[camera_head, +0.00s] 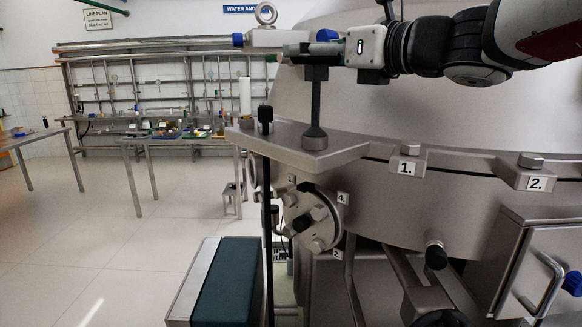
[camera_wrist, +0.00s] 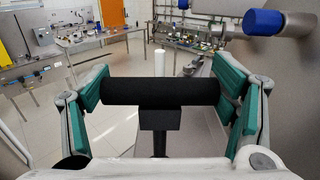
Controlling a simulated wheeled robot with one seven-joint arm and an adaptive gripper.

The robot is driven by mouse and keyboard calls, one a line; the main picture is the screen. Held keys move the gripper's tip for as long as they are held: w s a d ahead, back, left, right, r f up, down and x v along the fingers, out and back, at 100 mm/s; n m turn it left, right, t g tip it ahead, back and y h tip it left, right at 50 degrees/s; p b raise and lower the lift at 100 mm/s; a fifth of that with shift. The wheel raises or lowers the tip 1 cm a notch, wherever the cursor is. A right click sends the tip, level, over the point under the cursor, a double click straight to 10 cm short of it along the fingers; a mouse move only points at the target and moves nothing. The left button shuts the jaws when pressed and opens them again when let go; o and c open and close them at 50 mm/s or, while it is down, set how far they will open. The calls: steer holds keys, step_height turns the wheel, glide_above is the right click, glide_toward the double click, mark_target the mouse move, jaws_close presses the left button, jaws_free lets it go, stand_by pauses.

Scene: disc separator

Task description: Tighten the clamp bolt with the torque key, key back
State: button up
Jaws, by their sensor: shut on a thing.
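The torque key (camera_head: 316,95) is black with a T-handle and stands upright, its lower end at a round grey seat (camera_head: 315,141) on the steel shelf plate. My gripper (camera_head: 309,49) is shut on its crossbar. In the wrist view the black crossbar (camera_wrist: 135,92) lies between the green finger pads of my gripper (camera_wrist: 161,91), with the shaft running down below. Bolts with hex heads sit on the clamps labelled 1 (camera_head: 410,150) and 2 (camera_head: 531,160). A round flange (camera_head: 312,215) below carries several numbered bolts. Which one is the clamp bolt I cannot tell.
A long black rod with a knob (camera_head: 266,116) passes through the shelf plate left of the key. A blue-capped pipe (camera_wrist: 263,22) is close by at the upper right in the wrist view. Benches (camera_head: 170,140) stand behind; the floor at left is mostly clear.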

steer(key=shift+s+r+p, duration=0.1)
steer(key=shift+r+p, duration=1.65)
steer(key=shift+r, duration=0.65)
steer(key=shift+r+p, duration=0.85)
steer(key=shift+r, duration=0.3)
